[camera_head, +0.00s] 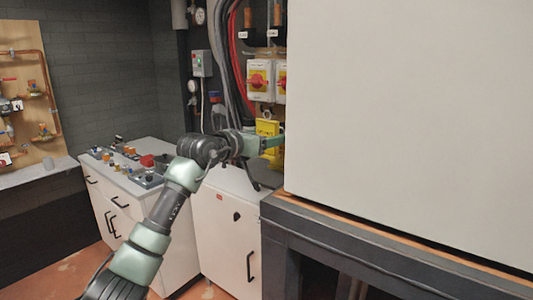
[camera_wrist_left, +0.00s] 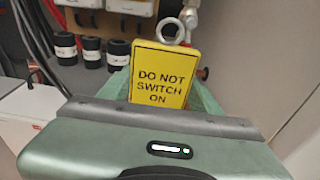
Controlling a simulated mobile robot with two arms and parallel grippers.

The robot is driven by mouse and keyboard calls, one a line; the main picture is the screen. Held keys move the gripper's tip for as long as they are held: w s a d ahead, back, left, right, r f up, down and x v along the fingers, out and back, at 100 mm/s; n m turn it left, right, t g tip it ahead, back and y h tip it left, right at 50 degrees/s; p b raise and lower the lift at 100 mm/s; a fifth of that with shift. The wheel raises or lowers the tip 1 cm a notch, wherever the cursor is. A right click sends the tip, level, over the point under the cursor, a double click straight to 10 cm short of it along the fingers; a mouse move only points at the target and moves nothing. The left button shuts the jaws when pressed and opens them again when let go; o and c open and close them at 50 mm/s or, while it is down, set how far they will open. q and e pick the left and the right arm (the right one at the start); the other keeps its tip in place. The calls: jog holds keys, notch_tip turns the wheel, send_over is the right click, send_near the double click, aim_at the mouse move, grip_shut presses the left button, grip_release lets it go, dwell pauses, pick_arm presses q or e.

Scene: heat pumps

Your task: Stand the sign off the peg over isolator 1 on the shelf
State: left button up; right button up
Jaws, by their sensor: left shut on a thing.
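The yellow sign (camera_wrist_left: 163,75) reads DO NOT SWITCH ON in the left wrist view and has a metal ring at its top edge. My left gripper (camera_wrist_left: 165,90) is shut on it, with the green fingers at its two sides. In the head view the sign (camera_head: 267,127) shows beside my left gripper (camera_head: 273,143), whose finger covers part of it. It is below isolators with red and yellow switches, one at left (camera_head: 260,79) and one at right (camera_head: 281,82). I cannot tell whether the ring touches a peg. No shelf is clearly identifiable. My right gripper is out of view.
A large pale casing (camera_head: 410,120) on a dark frame (camera_head: 350,255) stands close at right. White cabinets (camera_head: 228,235) stand below my left arm, and a control bench (camera_head: 125,165) is at left. Several black cylinders (camera_wrist_left: 91,52) with white bands are beneath the isolators.

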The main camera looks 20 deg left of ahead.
aim_at(266, 154)
pick_arm(q)
jog(key=shift+f, duration=0.85)
notch_tip(266, 154, down, 3)
jog(key=shift+f+p, duration=0.15)
jog(key=shift+p, duration=0.35)
jog(key=shift+f, duration=0.25)
jog(key=shift+f, duration=0.15)
jog(key=o, duration=1)
